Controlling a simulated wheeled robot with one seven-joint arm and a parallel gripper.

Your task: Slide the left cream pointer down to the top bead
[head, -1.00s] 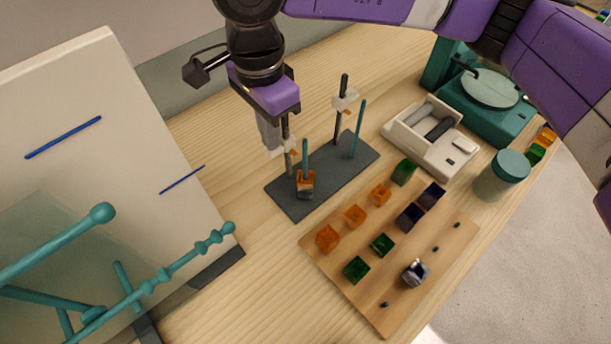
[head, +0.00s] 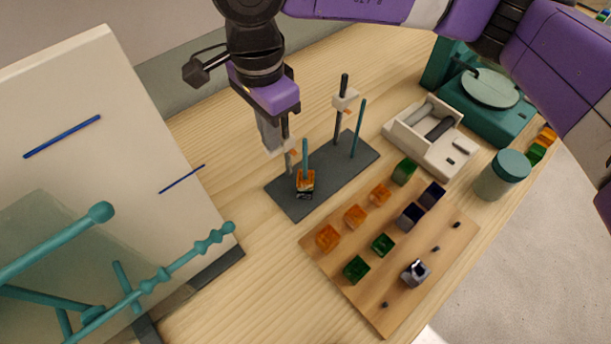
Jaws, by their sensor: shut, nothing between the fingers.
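My gripper (head: 279,146) hangs shut over the left end of the dark base plate (head: 328,181), pointing down, at the left post. The left cream pointer (head: 289,146) is mostly hidden by the fingers; a bit of cream and an orange tip show beside them. I cannot tell whether the fingers touch it. A teal rod (head: 305,152) stands just right of it, with an orange bead (head: 305,181) low on it, above a darker part. The orange tip is above this bead. The right cream pointer (head: 345,99) sits high on the dark right post, near a second teal rod (head: 358,130).
A wooden board (head: 330,268) with several orange, green and dark beads lies in front. A cream tray (head: 428,140), a teal-lidded jar (head: 503,174) and a teal machine (head: 490,95) stand right. A pale panel and teal rods fill the left.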

